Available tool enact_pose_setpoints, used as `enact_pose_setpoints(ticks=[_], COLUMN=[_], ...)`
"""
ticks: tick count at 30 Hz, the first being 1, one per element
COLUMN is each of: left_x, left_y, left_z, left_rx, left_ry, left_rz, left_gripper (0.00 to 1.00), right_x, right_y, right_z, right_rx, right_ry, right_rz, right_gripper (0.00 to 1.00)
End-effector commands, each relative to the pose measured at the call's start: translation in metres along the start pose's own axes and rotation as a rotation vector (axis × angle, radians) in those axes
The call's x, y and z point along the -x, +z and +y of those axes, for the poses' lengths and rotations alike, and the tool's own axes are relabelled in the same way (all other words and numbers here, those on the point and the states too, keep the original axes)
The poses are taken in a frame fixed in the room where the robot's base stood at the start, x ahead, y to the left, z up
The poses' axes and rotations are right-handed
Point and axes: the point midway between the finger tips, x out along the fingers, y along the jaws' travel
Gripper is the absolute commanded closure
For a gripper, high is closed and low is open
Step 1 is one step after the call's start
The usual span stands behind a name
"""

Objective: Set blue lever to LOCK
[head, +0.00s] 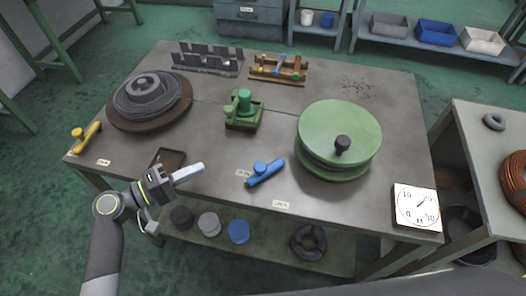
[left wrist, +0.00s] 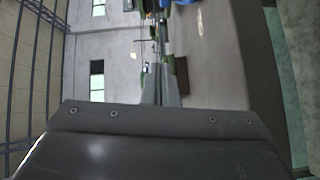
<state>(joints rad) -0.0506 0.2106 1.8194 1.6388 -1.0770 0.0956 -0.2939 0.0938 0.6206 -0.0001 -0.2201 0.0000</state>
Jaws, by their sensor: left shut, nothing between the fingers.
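My right gripper is not in view.
A brown tray (head: 168,158) lies close behind my left gripper. A green drum (head: 340,128) stands right of the lever, a green device (head: 243,110) behind it. A yellow lever (head: 86,136) and a wire coil (head: 150,95) are at left, a dial (head: 416,208) at right. Table between gripper and lever is clear.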

Motion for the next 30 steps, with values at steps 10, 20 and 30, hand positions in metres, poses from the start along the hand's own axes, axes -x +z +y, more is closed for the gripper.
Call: enact_pose_setpoints(ticks=[10,20,30], left_x=[0.000,-0.021,-0.091], left_y=[0.000,-0.001,-0.001], left_z=[0.000,0.003,0.004], left_rx=[0.000,0.002,0.004], left_ry=[-0.001,0.004,0.004], left_rz=[0.000,0.001,0.000], left_gripper=[1.00,1.00,1.00], right_x=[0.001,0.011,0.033], right_y=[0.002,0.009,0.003], right_z=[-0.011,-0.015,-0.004], right_rx=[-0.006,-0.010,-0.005], right_ry=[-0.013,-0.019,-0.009], right_rz=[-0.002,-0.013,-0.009], right_gripper=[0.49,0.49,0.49])
